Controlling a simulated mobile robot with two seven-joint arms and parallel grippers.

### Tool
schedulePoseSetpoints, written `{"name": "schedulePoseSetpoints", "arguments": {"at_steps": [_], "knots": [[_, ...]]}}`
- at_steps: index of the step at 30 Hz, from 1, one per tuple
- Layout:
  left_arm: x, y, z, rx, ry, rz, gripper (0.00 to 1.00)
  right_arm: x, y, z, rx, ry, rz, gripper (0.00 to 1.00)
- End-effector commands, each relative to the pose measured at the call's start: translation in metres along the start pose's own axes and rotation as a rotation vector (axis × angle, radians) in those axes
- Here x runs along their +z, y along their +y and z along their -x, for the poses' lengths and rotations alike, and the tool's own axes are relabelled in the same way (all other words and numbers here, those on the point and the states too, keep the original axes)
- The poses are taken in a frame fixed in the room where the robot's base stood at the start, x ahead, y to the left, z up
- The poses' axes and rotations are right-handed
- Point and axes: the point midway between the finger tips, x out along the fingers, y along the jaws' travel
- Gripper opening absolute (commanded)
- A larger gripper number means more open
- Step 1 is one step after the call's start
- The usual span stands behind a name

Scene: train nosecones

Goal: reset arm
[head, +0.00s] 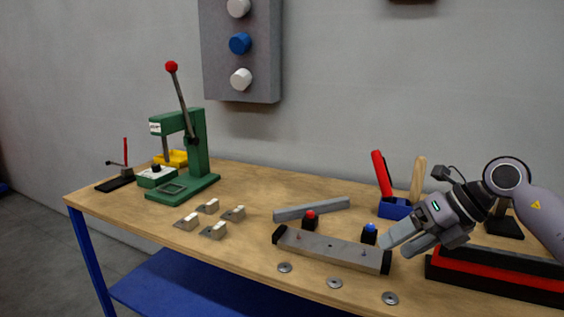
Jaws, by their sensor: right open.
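My right gripper (402,240) comes in from the right side of the head view. Its two fingers are apart and nothing shows between them. It hangs over the right part of the workbench, close to the blue-topped black piece (369,234) and the right end of the grey bar fixture (330,247). I cannot tell whether it touches either. My left gripper is not in view.
The wooden workbench (250,258) holds a green lever press (196,150), several small metal blocks (213,230), a red-topped piece (310,220), a loose grey bar (312,208), washers (334,283), a blue tool holder (394,208) and a red-and-black case (490,275). The bench's front-left area is clear.

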Motion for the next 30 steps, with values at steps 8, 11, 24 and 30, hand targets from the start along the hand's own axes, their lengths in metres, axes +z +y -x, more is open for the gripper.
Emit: {"name": "schedulePoseSetpoints", "arguments": {"at_steps": [8,11,24,30], "knots": [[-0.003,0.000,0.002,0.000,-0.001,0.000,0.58,-0.041,0.083,-0.082,0.603,-0.048,-0.189,0.65],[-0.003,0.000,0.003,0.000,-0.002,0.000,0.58,-0.049,0.100,-0.092,0.786,-0.098,-0.330,0.65],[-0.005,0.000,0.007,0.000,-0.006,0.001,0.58,-0.088,0.045,-0.127,1.202,-0.433,-1.305,0.65],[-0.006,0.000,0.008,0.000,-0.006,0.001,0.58,-0.154,-0.022,-0.162,1.121,-0.590,-1.861,0.65]]}}
